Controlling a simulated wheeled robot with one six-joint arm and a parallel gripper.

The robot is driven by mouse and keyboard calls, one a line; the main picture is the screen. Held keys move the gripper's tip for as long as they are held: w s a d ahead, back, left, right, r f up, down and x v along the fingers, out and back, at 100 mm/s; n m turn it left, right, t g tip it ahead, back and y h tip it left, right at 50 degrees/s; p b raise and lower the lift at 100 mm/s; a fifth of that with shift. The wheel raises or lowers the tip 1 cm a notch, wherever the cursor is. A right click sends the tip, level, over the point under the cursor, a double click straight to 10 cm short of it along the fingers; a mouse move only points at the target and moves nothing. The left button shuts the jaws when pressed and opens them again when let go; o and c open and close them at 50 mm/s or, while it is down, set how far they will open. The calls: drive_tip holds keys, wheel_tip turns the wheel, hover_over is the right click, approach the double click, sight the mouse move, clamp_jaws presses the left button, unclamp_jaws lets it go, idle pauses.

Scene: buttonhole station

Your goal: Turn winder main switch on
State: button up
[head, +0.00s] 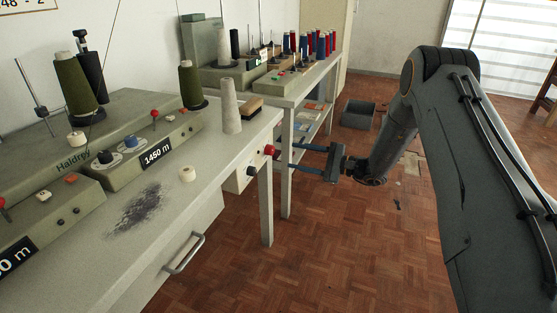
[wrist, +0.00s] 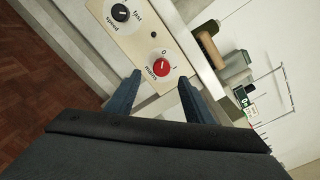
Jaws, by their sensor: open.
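The winder main switch is a red round knob (head: 269,150) on a pale panel at the end of the table. In the wrist view the red knob (wrist: 161,67) has the label "mains" and marks 0 and 1 beside it. A light pointer line shows on its face, but I cannot tell for certain which mark it meets. My gripper (head: 287,157) is open and empty, pointing at the panel. In the wrist view my gripper (wrist: 160,79) has one finger on each side below the knob, with the knob between their lines and seemingly not touched.
A black speed knob (wrist: 120,12) sits on the same panel, also seen in the head view (head: 250,171). The grey table (head: 165,235) holds winders, a white cone (head: 230,108) and green thread spools. A second table with red and blue spools stands behind. Floor is open below my gripper.

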sight(273, 151)
drive_tip(key=x, duration=0.7)
drive_tip(key=shift+w+a, duration=0.3)
drive_tip(key=shift+w, duration=0.05)
drive_tip(key=shift+c, duration=0.5)
drive_tip(key=c, duration=0.9)
drive_tip(key=shift+c, duration=0.2)
